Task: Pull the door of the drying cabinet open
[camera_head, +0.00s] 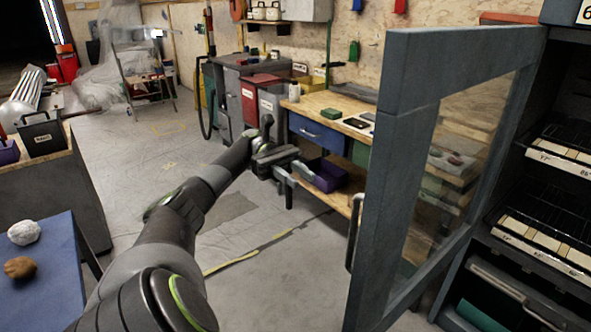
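The drying cabinet (487,240) stands at the right edge, with wire racks inside. Its grey-blue framed door (392,150) with a clear pane stands swung well out from the cabinet. The dark upright door handle (354,232) is on the near edge of the door frame. My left arm reaches in from the lower left. My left gripper (300,188) is to the left of the handle and apart from it in the picture. Its two fingers are spread, with nothing seen between them. My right gripper is not in view.
A workbench (318,103) with a blue drawer runs behind the door, with a purple bin (327,175) beneath it. A blue table (45,275) holding two lumps is at lower left. The sheeted floor (270,285) between my arm and the door is clear.

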